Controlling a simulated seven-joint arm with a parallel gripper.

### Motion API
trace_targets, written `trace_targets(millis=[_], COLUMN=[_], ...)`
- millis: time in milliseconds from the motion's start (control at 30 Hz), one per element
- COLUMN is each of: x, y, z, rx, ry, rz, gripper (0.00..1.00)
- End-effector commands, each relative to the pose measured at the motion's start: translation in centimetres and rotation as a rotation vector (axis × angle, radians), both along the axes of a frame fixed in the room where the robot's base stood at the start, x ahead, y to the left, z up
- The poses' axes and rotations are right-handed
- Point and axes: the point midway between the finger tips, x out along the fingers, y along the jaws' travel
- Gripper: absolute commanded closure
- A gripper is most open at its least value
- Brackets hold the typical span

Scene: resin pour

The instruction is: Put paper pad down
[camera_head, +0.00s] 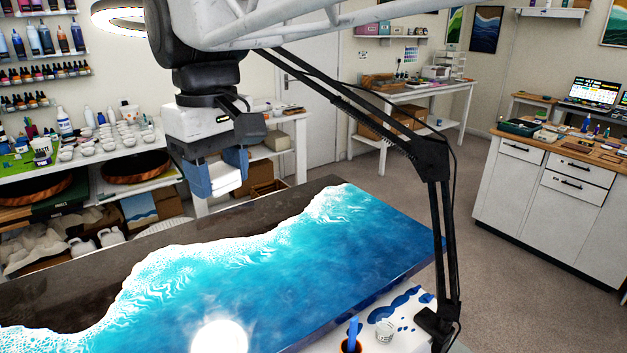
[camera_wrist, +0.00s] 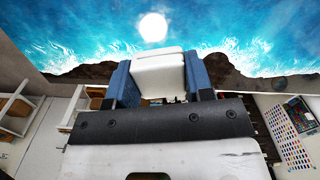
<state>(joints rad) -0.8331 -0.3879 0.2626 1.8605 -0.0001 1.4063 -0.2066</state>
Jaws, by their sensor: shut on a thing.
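My gripper (camera_head: 216,178) is shut on a white paper pad (camera_head: 226,180) between its blue fingers. In the head view the gripper and pad are in the air at the back edge of the blue-and-white resin panel (camera_head: 290,260). In the wrist view the pad (camera_wrist: 158,70) sits between the two blue fingers of the gripper (camera_wrist: 158,82), with the resin panel (camera_wrist: 230,40) behind it. The pad looks like a folded white block; part of it is hidden by the fingers.
A lamp arm (camera_head: 435,180) stands clamped at the panel's right side. A small glass cup (camera_head: 385,330) and an orange cup (camera_head: 351,345) stand at the front, beside blue spills. Shelves and a bench with several white cups (camera_head: 100,138) are behind at left.

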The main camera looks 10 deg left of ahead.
Motion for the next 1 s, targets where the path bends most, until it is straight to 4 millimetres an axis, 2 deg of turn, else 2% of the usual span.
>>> trace_targets(millis=[33,100,467,767,1000], x=[-1.2,-2.5,-9.5,-15.2,-19.5], y=[-0.3,-0.7,-3.9,-8.0,-12.1], z=[-1.8,-4.1,-15.6,-24.8,-31.4], rx=[-0.003,-0.002,-0.002,-0.002,-0.002], ry=[0.002,0.002,0.001,0.001,0.001], rz=[-0.007,-0.022,-0.098,-0.161,-0.208], gripper=[0.82,0.82,0.82,0.82,0.82])
